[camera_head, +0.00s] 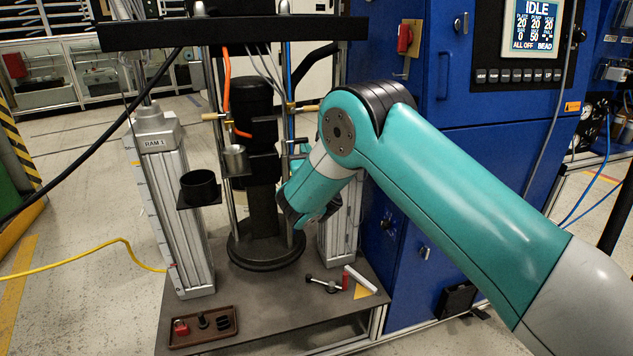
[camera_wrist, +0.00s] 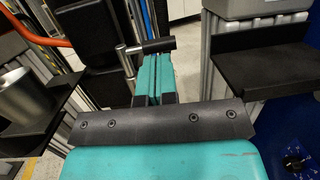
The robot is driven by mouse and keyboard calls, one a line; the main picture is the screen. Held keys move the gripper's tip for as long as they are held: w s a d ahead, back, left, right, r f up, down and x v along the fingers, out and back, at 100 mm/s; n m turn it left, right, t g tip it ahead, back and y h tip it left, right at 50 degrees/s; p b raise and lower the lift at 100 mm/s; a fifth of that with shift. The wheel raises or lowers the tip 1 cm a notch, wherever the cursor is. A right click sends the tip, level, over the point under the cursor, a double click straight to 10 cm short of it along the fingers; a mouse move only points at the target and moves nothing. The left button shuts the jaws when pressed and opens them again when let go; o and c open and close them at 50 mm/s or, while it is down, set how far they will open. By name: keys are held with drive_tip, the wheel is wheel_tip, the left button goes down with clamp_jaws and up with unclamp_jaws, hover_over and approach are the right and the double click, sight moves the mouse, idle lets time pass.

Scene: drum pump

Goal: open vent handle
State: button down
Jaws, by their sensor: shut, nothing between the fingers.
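In the wrist view, a bar handle with a black grip (camera_wrist: 157,46) and a silver fitting at its left end lies across the picture just beyond my fingertips. It looks like the vent handle, but no label shows. My gripper (camera_wrist: 153,60) has its two teal fingers together with nothing between them. The fingertips are close below the black grip; I cannot tell whether they touch it. In the head view, my arm reaches down beside the right post of the pump frame, and its own links hide the fingertips.
The black pump column (camera_head: 257,130) stands between two posts. A metal cup (camera_head: 236,161) and a black cup (camera_head: 199,187) are left. RAM 1 (camera_head: 178,205) stands further left. The blue cabinet (camera_head: 432,160) is close right. A tray (camera_head: 203,338) and loose tools lie on the base.

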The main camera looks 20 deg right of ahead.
drive_tip(key=s+d+f+m+g+h+b, duration=0.25)
drive_tip(key=s+d+m+g+b, duration=0.2)
drive_tip(key=s+m, duration=0.45)
drive_tip(key=s+d+f+m+g+h+b, duration=0.1)
drive_tip(key=s+d+f+m+g+b, duration=0.3)
drive_tip(key=s+m, duration=0.55)
drive_tip(key=s+a+r+m+g+y, duration=0.1)
drive_tip(key=s+a+m+g+y, duration=0.25)
drive_tip(key=s, duration=0.65)
drive_tip(key=s+a+r+m+g+y+b, duration=0.1)
drive_tip(key=s+a+m+g+y, duration=0.3)
drive_tip(key=s, duration=0.6)
drive_tip(key=s+a+r+m+g+y, duration=0.15)
drive_tip(key=s+a+g, duration=0.3)
drive_tip(key=s, duration=0.45)
wheel_tip(320, 180, up, 22)
drive_tip(key=p, duration=2.2)
drive_tip(key=shift+s+a+m+p, duration=0.3)
drive_tip(key=shift+s+m, duration=0.05)
drive_tip(key=shift+s, duration=0.1)
